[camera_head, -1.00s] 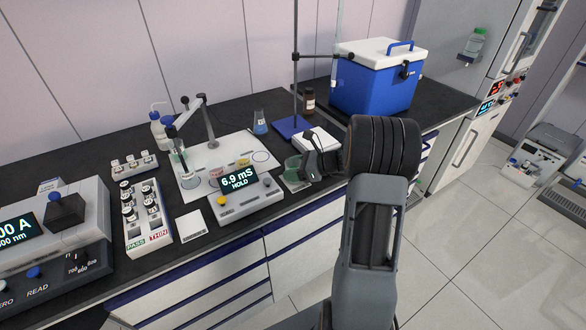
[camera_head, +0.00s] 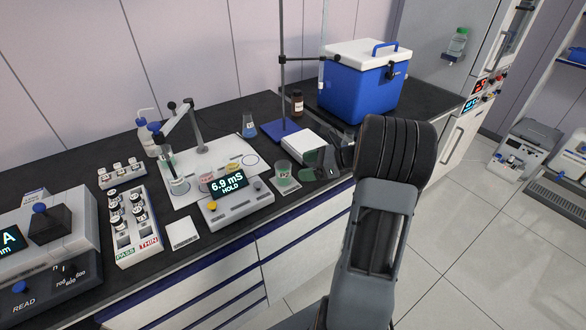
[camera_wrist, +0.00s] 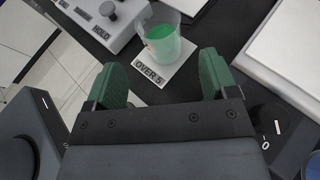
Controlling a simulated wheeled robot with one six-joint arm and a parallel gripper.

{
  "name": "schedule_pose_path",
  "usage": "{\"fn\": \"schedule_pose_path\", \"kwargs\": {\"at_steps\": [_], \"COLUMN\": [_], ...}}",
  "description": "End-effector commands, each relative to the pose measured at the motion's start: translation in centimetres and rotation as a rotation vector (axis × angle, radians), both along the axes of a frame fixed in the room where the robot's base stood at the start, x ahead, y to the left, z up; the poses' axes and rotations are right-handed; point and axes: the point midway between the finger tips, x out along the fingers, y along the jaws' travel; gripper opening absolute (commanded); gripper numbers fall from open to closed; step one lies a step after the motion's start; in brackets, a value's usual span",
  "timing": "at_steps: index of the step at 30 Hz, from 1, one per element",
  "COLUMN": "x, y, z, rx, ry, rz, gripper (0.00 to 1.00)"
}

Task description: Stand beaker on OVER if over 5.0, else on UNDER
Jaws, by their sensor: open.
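The beaker (camera_wrist: 162,42) holds green liquid and stands upright on a white card marked OVER 5 (camera_wrist: 150,74) in the wrist view. In the head view the beaker (camera_head: 283,172) is just right of the meter (camera_head: 235,198), whose display reads 6.9 mS HOLD. My gripper (camera_wrist: 161,72) is open and empty. Its green fingers are apart, and the beaker stands beyond their tips, clear of them. In the head view my gripper (camera_head: 310,165) is right of the beaker. Another white card (camera_head: 183,232) lies left of the meter; its marking is not readable.
A flat white plate device (camera_head: 305,147) with a blue-based stand (camera_head: 287,131) is behind my gripper. A blue cooler (camera_head: 362,82) stands at the back right. A vial rack (camera_head: 127,225) and an instrument (camera_head: 45,240) fill the left. The floor at right is open.

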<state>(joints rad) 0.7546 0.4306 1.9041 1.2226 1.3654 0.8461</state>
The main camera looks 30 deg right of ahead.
Motion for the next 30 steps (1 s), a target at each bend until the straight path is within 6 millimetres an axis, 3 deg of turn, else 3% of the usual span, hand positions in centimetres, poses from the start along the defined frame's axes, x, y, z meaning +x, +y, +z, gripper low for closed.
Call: {"fn": "schedule_pose_path", "kwargs": {"at_steps": [6,9,11,14,18,21,25,30], "x": [-1.5,-2.0,-2.3,-3.8,-7.9,-11.1,-14.3,-16.4], "y": [-2.0,-1.5,0.1,4.7,11.4,14.2,16.0,16.8], "z": [1.1,1.4,1.7,2.2,2.4,2.3,2.3,2.5], "rx": [-0.001,-0.033,-0.096,-0.294,-0.675,-0.933,-1.213,-1.453], "ry": [-0.002,-0.004,-0.011,-0.048,-0.18,-0.313,-0.498,-0.692], "rz": [-0.002,0.031,0.092,0.291,0.699,0.998,1.337,1.636], "gripper": [0.79,0.79,0.79,0.79,0.79,0.79,0.79,0.79]}}
